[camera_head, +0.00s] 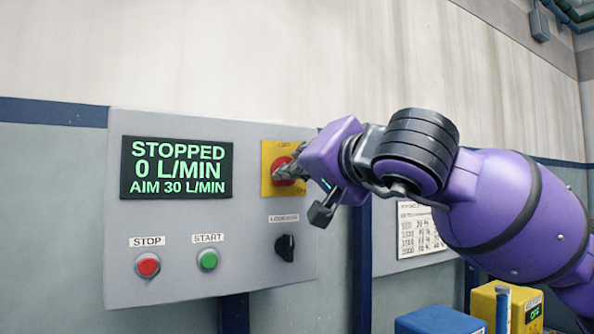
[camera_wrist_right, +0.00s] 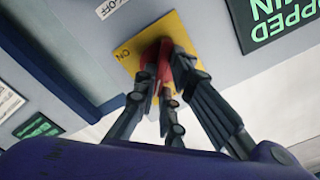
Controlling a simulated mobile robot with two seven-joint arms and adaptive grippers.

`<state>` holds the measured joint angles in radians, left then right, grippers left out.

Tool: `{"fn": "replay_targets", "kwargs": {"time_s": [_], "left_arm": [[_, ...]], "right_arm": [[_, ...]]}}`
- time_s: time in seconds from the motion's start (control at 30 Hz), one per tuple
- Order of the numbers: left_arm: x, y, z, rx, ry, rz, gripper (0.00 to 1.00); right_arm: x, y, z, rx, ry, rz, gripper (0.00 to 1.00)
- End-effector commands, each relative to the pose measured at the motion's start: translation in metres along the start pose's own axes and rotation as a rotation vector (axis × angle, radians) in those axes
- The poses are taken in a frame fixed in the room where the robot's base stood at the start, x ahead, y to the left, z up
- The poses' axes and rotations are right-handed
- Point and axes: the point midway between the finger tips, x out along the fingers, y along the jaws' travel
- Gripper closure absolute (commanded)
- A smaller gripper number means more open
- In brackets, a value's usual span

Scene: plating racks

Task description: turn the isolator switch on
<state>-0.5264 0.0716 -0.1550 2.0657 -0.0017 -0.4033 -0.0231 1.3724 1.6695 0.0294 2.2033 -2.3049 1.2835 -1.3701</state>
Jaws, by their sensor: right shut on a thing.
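The isolator switch is a red knob (camera_head: 284,171) on a yellow plate (camera_head: 267,153) at the upper right of the grey control panel (camera_head: 215,268). My right gripper (camera_head: 293,168) reaches in from the right and is shut on the red knob. In the wrist view the red knob (camera_wrist_right: 154,75) shows between the fingers of my right gripper (camera_wrist_right: 165,85), in front of the yellow plate (camera_wrist_right: 135,50). An ON label is readable on the plate there. The knob's exact angle is partly hidden by the fingers. My left gripper is not in view.
The panel's display (camera_head: 176,167) reads STOPPED, 0 L/MIN, AIM 30 L/MIN. Below are a red STOP button (camera_head: 147,265), a green START button (camera_head: 207,260) and a black rotary knob (camera_head: 285,247). A yellow box (camera_head: 484,303) and a blue box (camera_head: 440,321) stand at the lower right.

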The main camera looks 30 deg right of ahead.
Motion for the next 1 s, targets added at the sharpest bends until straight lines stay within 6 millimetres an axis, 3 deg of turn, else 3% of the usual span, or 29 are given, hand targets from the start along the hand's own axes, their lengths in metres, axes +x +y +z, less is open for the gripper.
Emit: {"fn": "replay_targets", "kwargs": {"time_s": [0.6,1.0], "left_arm": [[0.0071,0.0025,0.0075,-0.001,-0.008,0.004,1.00],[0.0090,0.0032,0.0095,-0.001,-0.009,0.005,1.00]], "right_arm": [[0.0003,0.0043,0.0022,0.561,-0.001,0.001,1.00],[0.0001,0.0053,0.0026,0.774,0.000,0.002,1.00]]}}
